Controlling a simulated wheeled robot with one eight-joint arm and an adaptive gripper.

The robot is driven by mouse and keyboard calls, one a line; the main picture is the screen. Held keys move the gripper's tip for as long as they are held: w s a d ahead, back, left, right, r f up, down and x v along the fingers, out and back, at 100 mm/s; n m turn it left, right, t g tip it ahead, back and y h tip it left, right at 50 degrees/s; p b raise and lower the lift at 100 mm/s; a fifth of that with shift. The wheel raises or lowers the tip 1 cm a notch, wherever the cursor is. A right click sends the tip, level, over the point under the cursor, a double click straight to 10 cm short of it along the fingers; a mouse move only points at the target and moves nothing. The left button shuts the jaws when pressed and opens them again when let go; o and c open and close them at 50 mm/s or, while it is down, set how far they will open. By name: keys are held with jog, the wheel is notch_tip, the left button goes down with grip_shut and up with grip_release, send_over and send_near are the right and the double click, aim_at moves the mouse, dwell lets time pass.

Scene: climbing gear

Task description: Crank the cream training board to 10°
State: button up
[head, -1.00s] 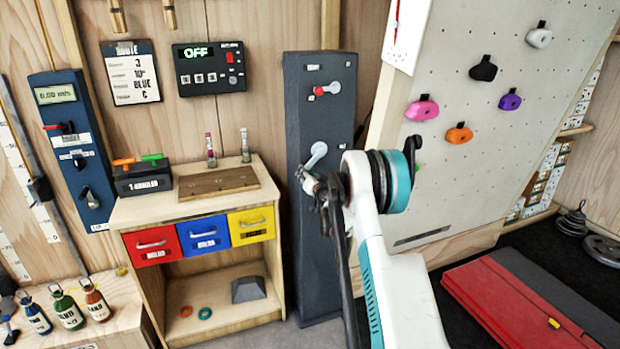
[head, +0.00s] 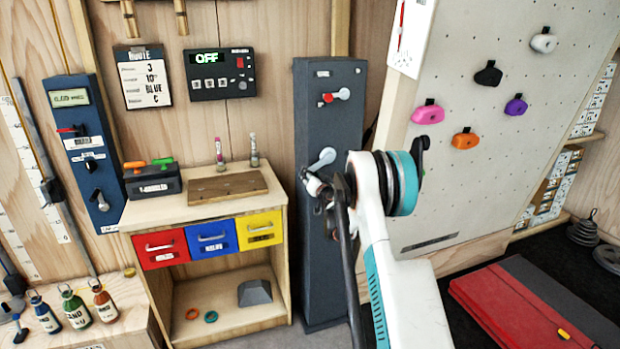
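The cream training board (head: 480,180) stands at the right, tilted, with several coloured holds on it. A white angle scale with a red pointer (head: 408,38) sits at its upper left edge; its reading is too small to make out. The dark grey column (head: 328,122) left of the board carries a small lever with a red knob (head: 336,96) and, lower down, a pale crank (head: 322,160). My gripper (head: 318,187) is at the lower end of the crank, by its handle. My arm hides part of this, and I cannot tell whether the fingers are closed on the handle.
A wooden cabinet (head: 222,282) with red, blue and yellow drawers stands left of the column. A route card (head: 143,78) and a display reading OFF (head: 221,73) hang above it. A red and grey mat (head: 520,305) lies at lower right.

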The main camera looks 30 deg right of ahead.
jog(key=shift+s, duration=0.15)
jog(key=v, duration=1.1)
jog(key=shift+s, duration=0.45)
jog(key=shift+r, duration=0.1)
